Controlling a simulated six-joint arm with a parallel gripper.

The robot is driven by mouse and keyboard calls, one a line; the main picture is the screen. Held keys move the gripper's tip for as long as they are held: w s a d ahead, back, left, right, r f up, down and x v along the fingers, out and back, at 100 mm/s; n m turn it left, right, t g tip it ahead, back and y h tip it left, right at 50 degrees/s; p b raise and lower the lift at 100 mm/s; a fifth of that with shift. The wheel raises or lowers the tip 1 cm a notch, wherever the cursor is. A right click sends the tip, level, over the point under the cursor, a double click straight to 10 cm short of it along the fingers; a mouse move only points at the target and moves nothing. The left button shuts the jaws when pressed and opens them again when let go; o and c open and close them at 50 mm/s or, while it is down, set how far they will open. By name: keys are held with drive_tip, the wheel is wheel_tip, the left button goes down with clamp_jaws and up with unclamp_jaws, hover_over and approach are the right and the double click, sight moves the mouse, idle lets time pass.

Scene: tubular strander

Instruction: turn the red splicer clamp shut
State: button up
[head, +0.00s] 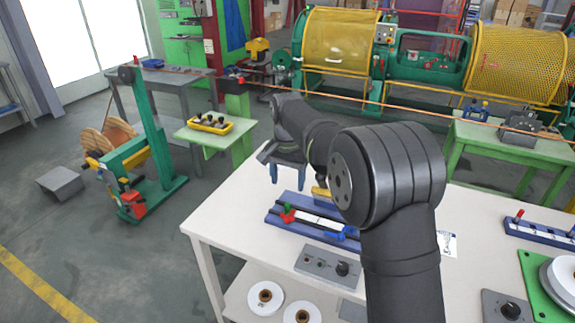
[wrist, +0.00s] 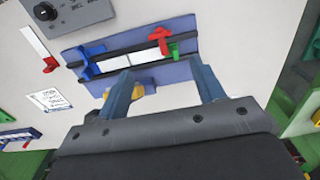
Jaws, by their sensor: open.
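The splicer is a blue block (head: 275,223) with dark rails on the white table. The red splicer clamp (head: 287,216) sits near its left end in the head view, beside a green part (head: 287,207). In the wrist view the red clamp (wrist: 159,37) has an arm sticking out past the rail edge, next to the green part (wrist: 174,53). A blue clamp (wrist: 91,60) is at the other end, with white strips between. My gripper (wrist: 161,67) is open and empty; its blue fingers are apart, near the splicer's edge, with the red clamp between and beyond them.
A yellow part (wrist: 138,91) shows between my fingers beside the splicer. A grey box with a knob (head: 328,264) stands in front of the splicer. A red-ended white strip (wrist: 38,46) lies on the table. The table's left corner (head: 205,235) is clear.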

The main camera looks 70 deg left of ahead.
wheel_tip(320, 180, up, 5)
hover_over(291, 213)
drive_tip(key=s+d, duration=0.2)
drive_tip(key=shift+d, duration=0.2)
drive_tip(key=shift+f, duration=0.2)
wheel_tip(291, 213, down, 17)
drive_tip(key=shift+f, duration=0.2)
drive_tip(key=shift+r, duration=0.1)
idle(0.4)
drive_tip(key=shift+r, duration=0.1)
